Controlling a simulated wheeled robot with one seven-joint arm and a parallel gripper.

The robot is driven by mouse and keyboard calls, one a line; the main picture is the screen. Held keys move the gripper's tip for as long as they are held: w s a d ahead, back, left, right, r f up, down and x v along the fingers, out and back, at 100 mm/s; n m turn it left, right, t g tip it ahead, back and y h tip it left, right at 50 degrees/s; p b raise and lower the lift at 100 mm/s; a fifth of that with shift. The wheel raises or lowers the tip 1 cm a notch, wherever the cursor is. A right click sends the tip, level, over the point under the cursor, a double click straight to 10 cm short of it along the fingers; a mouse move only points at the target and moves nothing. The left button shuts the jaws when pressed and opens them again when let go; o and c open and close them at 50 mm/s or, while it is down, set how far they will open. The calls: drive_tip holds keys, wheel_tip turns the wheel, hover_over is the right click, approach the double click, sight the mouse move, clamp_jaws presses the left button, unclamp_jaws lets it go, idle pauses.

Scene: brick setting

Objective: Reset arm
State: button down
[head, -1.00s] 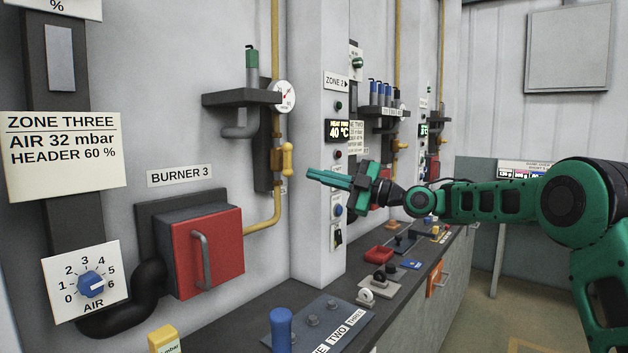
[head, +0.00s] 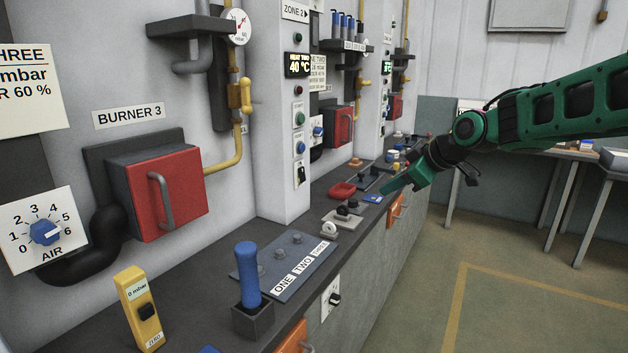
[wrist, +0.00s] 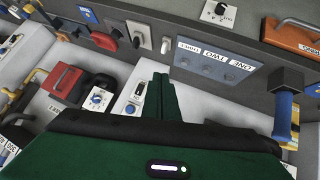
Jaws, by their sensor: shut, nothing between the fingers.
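My gripper (head: 393,190) is green, at the end of my green and black arm. In the head view it hangs over the front edge of the dark counter (head: 215,300), right of centre, pointing down and to the left. Its fingers are closed together with nothing between them. In the wrist view the green fingers (wrist: 161,95) show closed side by side at the middle, with the counter and panel beyond. I cannot tell the exact gap between the fingertips and the counter.
A blue-handled lever (head: 248,275) and a yellow meter (head: 140,308) stand on the counter. The red burner door (head: 172,190) is on the wall. Open floor (head: 520,270) is at right.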

drive_tip(key=s+d+f+m+g+h, duration=0.2)
drive_tip(key=s+d+f+m+h, duration=0.3)
drive_tip(key=s+d, duration=0.7)
drive_tip(key=s+d+f+m+g, duration=0.2)
drive_tip(key=s+d+f+m, duration=0.1)
drive_tip(key=s, duration=0.7)
drive_tip(key=s+d+f+m+g, duration=0.2)
drive_tip(key=s+m, duration=0.3)
drive_tip(key=s, duration=0.6)
drive_tip(key=s+d+f+m+g, duration=0.2)
drive_tip(key=s+d+f+m, duration=0.2)
drive_tip(key=s, duration=0.7)
drive_tip(key=shift+d+f+m, duration=0.2)
drive_tip(key=shift+d+m, duration=0.2)
drive_tip(key=shift+m, duration=0.1)
drive_tip(key=shift+w, duration=0.1)
